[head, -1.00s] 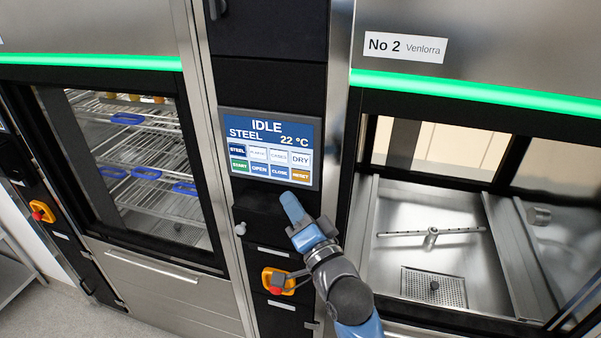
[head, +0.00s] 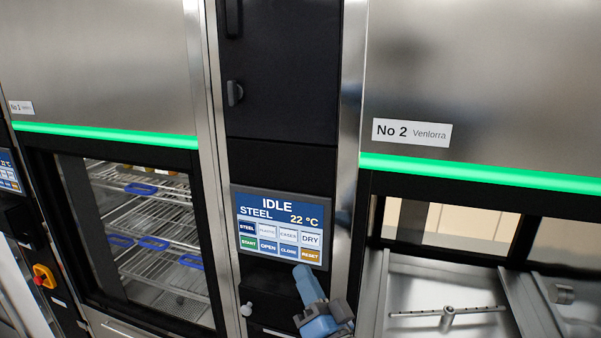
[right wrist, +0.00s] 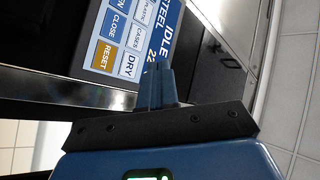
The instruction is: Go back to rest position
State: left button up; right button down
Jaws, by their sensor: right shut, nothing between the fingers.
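My right gripper (head: 309,284) is shut and empty, its blue fingers pointing up just below the lower right corner of the control panel (head: 280,227). The panel reads IDLE, STEEL and 22 °C, with buttons such as START, OPEN, CLOSE and RESET. In the right wrist view the closed fingers (right wrist: 157,85) are beside the panel screen (right wrist: 130,35); I cannot tell the exact gap. My left gripper is not in view.
Washer No 2 (head: 480,90) stands at the right with its chamber visible below a green light strip. Washer No 1 (head: 100,70) at the left has wire racks (head: 150,235) with blue clips behind glass. An orange-red switch (head: 44,276) is at the far left.

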jog(key=s+d+f+n+g+h+b, duration=0.1)
jog(key=s+d+f+h+b, duration=0.1)
jog(key=s+d+f, duration=0.4)
jog(key=s+d+f+n+h+b, duration=0.1)
jog(key=s+d+f+h, duration=0.3)
jog(key=f, duration=1.1)
jog(key=s+d+f+n+g+h+b, duration=0.1)
jog(key=s+d+f+h+b, duration=0.2)
jog(key=s+d+f, duration=0.7)
jog(key=s, duration=0.4)
jog(key=shift+s+d+f+g+h, duration=0.2)
jog(key=shift+s+f+g+h, duration=0.1)
jog(key=shift+s+f, duration=0.1)
jog(key=shift+s, duration=0.1)
